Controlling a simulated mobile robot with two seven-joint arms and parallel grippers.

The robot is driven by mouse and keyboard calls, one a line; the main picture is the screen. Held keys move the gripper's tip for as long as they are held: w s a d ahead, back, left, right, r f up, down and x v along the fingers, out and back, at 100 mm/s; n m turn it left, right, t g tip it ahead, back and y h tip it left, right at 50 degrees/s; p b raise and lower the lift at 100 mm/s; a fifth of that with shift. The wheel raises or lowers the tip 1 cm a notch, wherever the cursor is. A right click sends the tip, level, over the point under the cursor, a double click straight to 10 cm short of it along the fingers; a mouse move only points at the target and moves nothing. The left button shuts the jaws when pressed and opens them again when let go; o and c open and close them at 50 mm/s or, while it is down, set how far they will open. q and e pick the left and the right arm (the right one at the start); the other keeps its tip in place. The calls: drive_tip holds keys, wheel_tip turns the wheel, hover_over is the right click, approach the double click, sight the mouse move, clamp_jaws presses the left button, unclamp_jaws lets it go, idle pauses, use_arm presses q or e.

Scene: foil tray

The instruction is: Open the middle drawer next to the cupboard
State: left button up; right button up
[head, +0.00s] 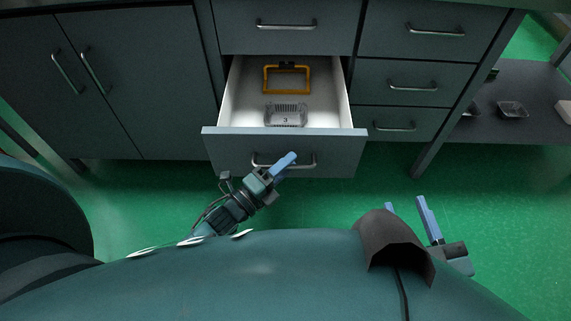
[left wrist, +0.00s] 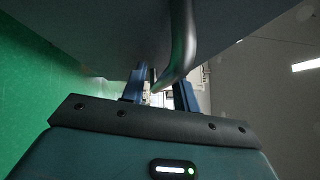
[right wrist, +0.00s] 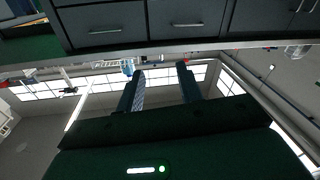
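The middle drawer (head: 230,150) next to the cupboard (head: 130,80) is pulled well out, showing its white inside. Its metal handle (head: 305,163) is on the grey front. My left gripper (head: 290,158) is at this handle. In the left wrist view the two blue fingers (left wrist: 160,92) are apart, and the curved handle bar (left wrist: 183,45) passes in front of and between them; I cannot tell whether it touches them. My right gripper (head: 410,208) is away from the drawers, at the lower right. In the right wrist view its fingers (right wrist: 160,88) are apart with nothing between them.
In the open drawer lie an orange frame-like object (head: 287,80) and a clear tray (head: 286,114). A closed drawer (head: 290,40) is above, and several closed drawers (head: 405,88) are at right. A shelf (head: 500,130) at far right holds small trays. Green floor (head: 330,205) is clear.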

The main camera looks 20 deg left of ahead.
use_arm(q)
drive_tip(key=p+v, duration=0.2)
drive_tip(key=v, duration=1.1)
use_arm(e)
drive_tip(key=shift+d+f+m+g+h, duration=0.1)
drive_tip(key=shift+d+m+g+h, duration=0.25)
drive_tip(key=shift+m+g+h, duration=0.25)
